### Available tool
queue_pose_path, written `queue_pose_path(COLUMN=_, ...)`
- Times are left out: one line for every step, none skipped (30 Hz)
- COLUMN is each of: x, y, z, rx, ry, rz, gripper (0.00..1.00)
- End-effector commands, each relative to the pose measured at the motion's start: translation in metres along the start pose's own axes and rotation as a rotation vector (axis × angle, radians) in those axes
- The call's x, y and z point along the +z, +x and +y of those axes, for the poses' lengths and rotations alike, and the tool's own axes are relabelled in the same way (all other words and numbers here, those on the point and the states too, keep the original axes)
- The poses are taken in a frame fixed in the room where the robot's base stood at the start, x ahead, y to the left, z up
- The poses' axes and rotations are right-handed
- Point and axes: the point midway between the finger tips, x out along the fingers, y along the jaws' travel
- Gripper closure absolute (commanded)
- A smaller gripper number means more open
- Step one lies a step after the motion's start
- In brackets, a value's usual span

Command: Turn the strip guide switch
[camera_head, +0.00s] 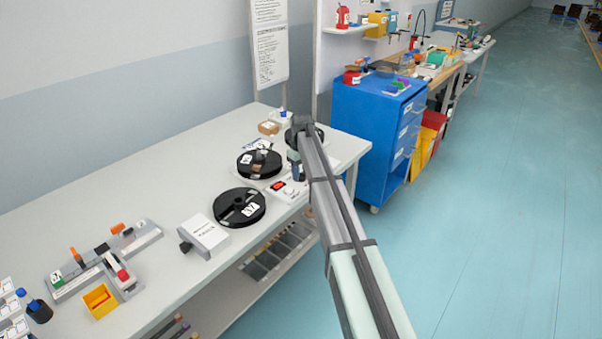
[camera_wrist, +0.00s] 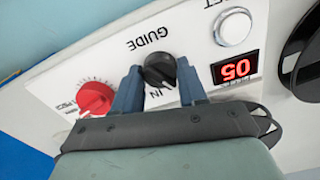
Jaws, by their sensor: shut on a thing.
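The strip guide switch (camera_wrist: 159,70) is a black knob on a white control panel, under the printed word GUIDE, which appears upside down in the wrist view. My gripper (camera_wrist: 160,76) has its two blue fingers on either side of the knob and is shut on it. A mark reading IN shows near the knob, partly cut off by my gripper. In the head view my gripper (camera_head: 295,172) reaches down over the white control box (camera_head: 281,196) at the right part of the bench. The knob is hidden there by my arm.
On the panel, a red dial (camera_wrist: 94,98), a lit red display (camera_wrist: 235,68) and a silver button (camera_wrist: 233,28) flank the knob. Black reels (camera_head: 240,207) lie beside the box on the bench. A blue cabinet (camera_head: 365,120) stands right of the bench.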

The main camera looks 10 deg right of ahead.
Motion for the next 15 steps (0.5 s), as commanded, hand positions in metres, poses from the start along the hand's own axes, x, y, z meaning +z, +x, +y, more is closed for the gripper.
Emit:
queue_pose_path(x=-0.0001, y=-0.0001, z=0.0, rx=0.0, ry=-0.002, rz=0.0, gripper=0.89)
queue_pose_path(x=-0.0001, y=-0.0001, z=0.0, rx=0.0, ry=-0.002, rz=0.0, gripper=0.89)
queue_pose_path(x=-0.0001, y=-0.0001, z=0.0, rx=0.0, ry=-0.002, rz=0.0, gripper=0.89)
queue_pose_path(x=-0.0001, y=-0.0001, z=0.0, rx=0.0, ry=-0.002, rz=0.0, gripper=0.89)
queue_pose_path(x=-0.0001, y=-0.0001, z=0.0, rx=0.0, ry=-0.002, rz=0.0, gripper=0.89)
queue_pose_path(x=-0.0001, y=-0.0001, z=0.0, rx=0.0, ry=-0.002, rz=0.0, gripper=0.89)
queue_pose_path(x=-0.0001, y=-0.0001, z=0.0, rx=0.0, ry=-0.002, rz=0.0, gripper=0.89)
queue_pose_path(x=-0.0001, y=-0.0001, z=0.0, rx=0.0, ry=-0.002, rz=0.0, gripper=0.56)
queue_pose_path(x=0.0, y=-0.0001, z=0.0, rx=0.0, ry=-0.002, rz=0.0, gripper=0.52)
queue_pose_path(x=0.0, y=-0.0001, z=0.0, rx=0.0, ry=-0.002, rz=0.0, gripper=0.49)
queue_pose_path(x=0.0, y=-0.0001, z=0.0, rx=0.0, ry=-0.002, rz=0.0, gripper=0.46)
queue_pose_path(x=0.0, y=-0.0001, z=0.0, rx=0.0, ry=-0.001, rz=0.0, gripper=0.42)
queue_pose_path(x=0.0, y=-0.0001, z=0.0, rx=0.0, ry=-0.001, rz=0.0, gripper=0.39)
queue_pose_path(x=0.0, y=-0.0001, z=0.0, rx=0.0, ry=-0.001, rz=0.0, gripper=0.37)
queue_pose_path(x=0.0, y=-0.0001, z=0.0, rx=0.0, ry=-0.001, rz=0.0, gripper=0.33)
